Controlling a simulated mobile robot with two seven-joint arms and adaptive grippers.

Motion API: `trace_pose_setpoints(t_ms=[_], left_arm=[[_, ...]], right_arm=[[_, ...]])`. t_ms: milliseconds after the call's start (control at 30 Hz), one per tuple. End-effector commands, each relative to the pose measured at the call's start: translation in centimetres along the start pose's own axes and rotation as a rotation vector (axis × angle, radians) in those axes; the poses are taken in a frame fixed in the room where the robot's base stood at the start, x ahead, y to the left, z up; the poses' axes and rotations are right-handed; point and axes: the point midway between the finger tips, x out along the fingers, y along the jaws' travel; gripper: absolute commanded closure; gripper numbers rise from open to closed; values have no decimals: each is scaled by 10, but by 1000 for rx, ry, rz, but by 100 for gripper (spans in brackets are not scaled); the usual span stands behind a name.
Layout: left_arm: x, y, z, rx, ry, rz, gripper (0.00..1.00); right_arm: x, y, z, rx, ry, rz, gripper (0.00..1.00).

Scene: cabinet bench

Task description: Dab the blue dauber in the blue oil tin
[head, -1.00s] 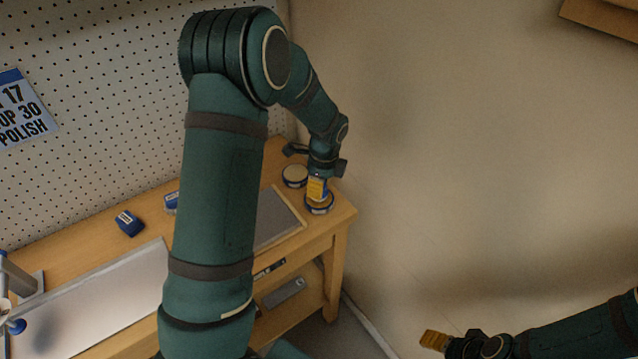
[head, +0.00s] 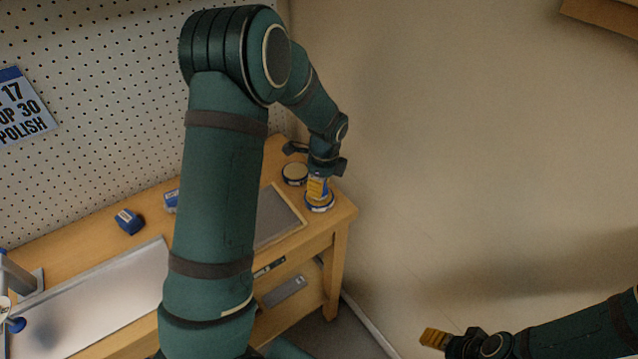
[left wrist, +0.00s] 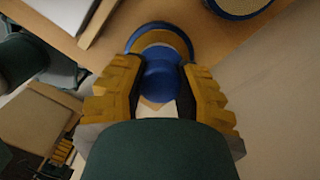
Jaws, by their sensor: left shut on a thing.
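My left gripper (head: 317,187) is pointing down at the right end of the bench, shut on the blue dauber. The dauber (left wrist: 160,78) shows as a blue round shape between the yellow fingers in the left wrist view. A blue-rimmed tin (head: 319,207) stands directly under the fingers; its rim also shows in the left wrist view (left wrist: 160,24). The dauber's lower end is hidden, so I cannot tell whether it touches the tin's contents. My right gripper (head: 435,339) is at the lower right, away from the bench; its finger gap is unclear.
A second round tin (head: 294,173) stands just behind, close to the gripper. A grey panel (head: 275,217) lies left of the tins. A small blue block (head: 129,221) and a silver tray (head: 100,297) are further left. The bench's right edge is close.

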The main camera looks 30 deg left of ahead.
Motion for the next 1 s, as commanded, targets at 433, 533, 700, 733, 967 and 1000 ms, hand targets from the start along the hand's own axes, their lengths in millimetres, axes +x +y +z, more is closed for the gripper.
trace_pose_setpoints(t_ms=[433, 533, 700, 733, 967, 1000], left_arm=[[5, 0, -1, 0, 0, 0, 100], [6, 0, -1, 0, 0, 0, 100], [7, 0, -1, 0, 0, 0, 100], [7, 0, -1, 0, 0, 0, 100], [7, 0, -1, 0, 0, 0, 100], [7, 0, -1, 1, 0, 0, 100]], right_arm=[[3, 1, 0, 0, 0, 0, 33], [4, 2, 0, 0, 0, 0, 33], [4, 2, 0, 0, 0, 0, 33], [4, 2, 0, 0, 0, 0, 33], [4, 1, 0, 0, 0, 0, 33], [4, 1, 0, 0, 0, 0, 33]])
